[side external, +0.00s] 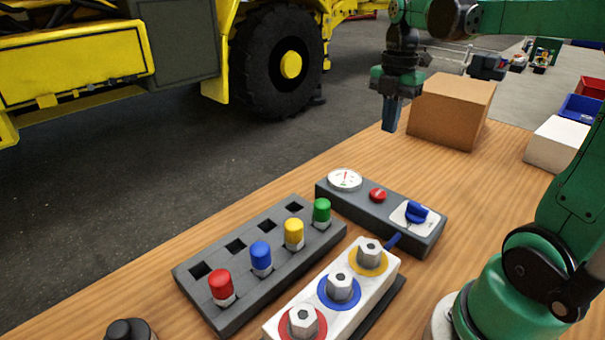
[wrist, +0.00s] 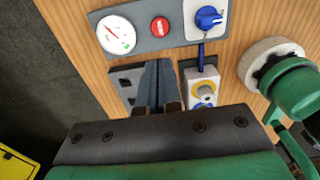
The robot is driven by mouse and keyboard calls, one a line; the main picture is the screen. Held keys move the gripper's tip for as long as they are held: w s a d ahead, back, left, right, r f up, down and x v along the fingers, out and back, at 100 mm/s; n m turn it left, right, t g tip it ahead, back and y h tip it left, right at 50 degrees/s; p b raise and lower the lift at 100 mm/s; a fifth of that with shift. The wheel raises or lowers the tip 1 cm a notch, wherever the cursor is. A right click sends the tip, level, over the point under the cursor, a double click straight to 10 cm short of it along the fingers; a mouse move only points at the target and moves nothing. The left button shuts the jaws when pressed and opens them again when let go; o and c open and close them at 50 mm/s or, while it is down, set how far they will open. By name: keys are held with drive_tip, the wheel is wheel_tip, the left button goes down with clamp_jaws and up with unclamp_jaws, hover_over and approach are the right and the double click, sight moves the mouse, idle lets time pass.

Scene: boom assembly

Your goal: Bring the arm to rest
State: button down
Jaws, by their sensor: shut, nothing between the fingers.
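The fingers also show in the wrist view (wrist: 157,84). They are apart from the control box (side external: 378,213), which carries a gauge, a red button and a blue knob. In the wrist view the fingers cover part of the dark block with colored pegs.
The dark block (side external: 252,287) holds red, blue, yellow and green pegs. A white block (side external: 318,309) carries hex nuts on colored rings. A brown box (side external: 452,110) and a white box (side external: 559,146) stand at the back. A yellow vehicle (side external: 75,68) stands beyond the wooden table (side external: 480,190).

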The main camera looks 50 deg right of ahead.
idle(0.3)
drive_tip(key=a+f+m+t, duration=0.2)
drive_tip(key=a+m+t, duration=0.1)
drive_tip(key=a+m, duration=0.4)
drive_tip(key=a+f+m+t, duration=0.3)
drive_tip(key=a+m, duration=0.4)
drive_tip(key=m, duration=0.4)
drive_tip(key=shift+a+t, duration=0.3)
drive_tip(key=shift+t, duration=0.4)
drive_tip(key=shift+s, duration=0.1)
idle(0.5)
